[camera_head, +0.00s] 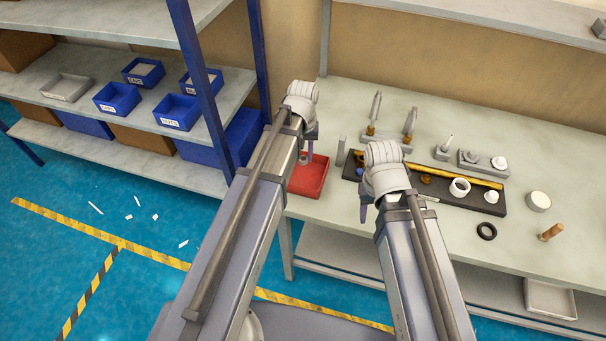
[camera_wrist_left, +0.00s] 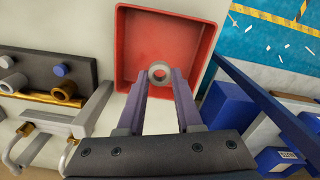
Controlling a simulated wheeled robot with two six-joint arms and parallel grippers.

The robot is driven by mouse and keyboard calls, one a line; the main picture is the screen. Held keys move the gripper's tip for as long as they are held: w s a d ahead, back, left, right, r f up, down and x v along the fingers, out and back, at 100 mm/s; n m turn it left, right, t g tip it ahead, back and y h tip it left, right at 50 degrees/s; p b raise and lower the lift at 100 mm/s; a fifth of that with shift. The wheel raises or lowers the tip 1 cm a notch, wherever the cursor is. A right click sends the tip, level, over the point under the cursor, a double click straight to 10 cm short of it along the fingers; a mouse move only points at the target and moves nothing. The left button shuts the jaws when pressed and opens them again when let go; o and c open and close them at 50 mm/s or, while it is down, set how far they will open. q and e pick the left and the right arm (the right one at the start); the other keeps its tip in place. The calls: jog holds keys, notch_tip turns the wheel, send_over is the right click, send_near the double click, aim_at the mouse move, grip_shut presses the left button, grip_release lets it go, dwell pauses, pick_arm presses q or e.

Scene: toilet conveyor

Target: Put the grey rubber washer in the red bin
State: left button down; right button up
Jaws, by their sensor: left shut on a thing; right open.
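The grey rubber washer (camera_wrist_left: 160,74) is a small ring held between the fingertips of my left gripper (camera_wrist_left: 160,82) in the left wrist view. Behind it lies the open red bin (camera_wrist_left: 193,45), so the washer shows over the bin's inside. In the head view my left gripper (camera_head: 308,150) is shut on the washer at the left end of the workbench, over the red bin (camera_head: 312,178). The gripper and arm hide part of the bin there. My right gripper (camera_head: 364,208) is open, near the front edge of the bench, right of the bin.
A dark tray (camera_head: 460,195) with white and brass parts lies right of the bin on the workbench (camera_head: 400,237). Shelves with blue bins (camera_head: 117,98) stand at the left.

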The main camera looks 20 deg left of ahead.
aim_at(303, 176)
pick_arm(q)
jog(key=shift+f+b, duration=3.2)
jog(key=shift+f, duration=0.6)
jog(key=shift+r, duration=0.15)
jog(key=c, duration=1)
grip_release()
jog(key=shift+f, duration=0.25)
jog(key=o, duration=0.4)
jog(key=shift+r, duration=0.15)
